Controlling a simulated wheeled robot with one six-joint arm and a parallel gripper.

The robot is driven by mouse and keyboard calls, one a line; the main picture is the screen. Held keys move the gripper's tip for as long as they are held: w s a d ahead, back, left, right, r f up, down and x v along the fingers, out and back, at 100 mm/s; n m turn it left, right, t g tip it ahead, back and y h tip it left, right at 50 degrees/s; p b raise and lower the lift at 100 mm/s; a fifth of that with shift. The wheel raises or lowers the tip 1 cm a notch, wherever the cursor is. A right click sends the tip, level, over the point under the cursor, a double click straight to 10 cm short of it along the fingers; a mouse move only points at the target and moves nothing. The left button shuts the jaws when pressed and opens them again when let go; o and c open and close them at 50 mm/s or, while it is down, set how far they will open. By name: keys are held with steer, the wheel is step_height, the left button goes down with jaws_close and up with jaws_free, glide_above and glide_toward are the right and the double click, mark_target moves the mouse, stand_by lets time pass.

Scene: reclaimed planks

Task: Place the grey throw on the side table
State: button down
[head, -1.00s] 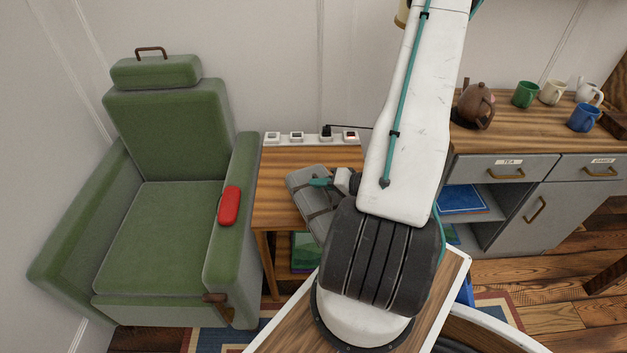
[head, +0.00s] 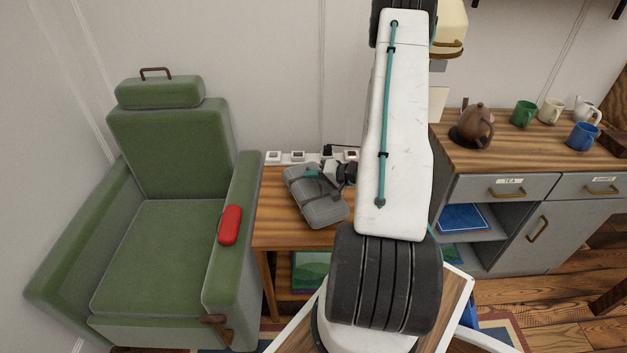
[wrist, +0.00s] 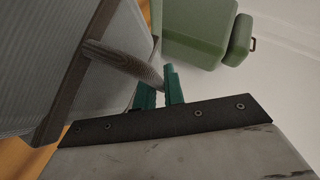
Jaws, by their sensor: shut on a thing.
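The grey throw (head: 318,207) is a folded bundle with darker straps, over the top of the wooden side table (head: 272,228). I cannot tell whether it rests on the tabletop or is just above it. In the wrist view the throw (wrist: 55,45) fills the left side, with a strap and a raised carry handle. My gripper (head: 314,174) is at the throw's upper edge, its teal fingers shut on the throw's handle. The fingers also show in the wrist view (wrist: 160,88). My arm hides the table's right part.
A power strip (head: 298,157) with a plug runs along the table's back edge. The green armchair (head: 165,250) stands close on the left, with a red object (head: 229,225) on its armrest. A grey cabinet (head: 500,215) with a teapot (head: 474,127) and mugs is on the right.

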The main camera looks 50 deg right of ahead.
steer(key=shift+f, duration=0.9)
steer(key=c, duration=1.5)
jaws_free()
steer(key=shift+f, duration=0.2)
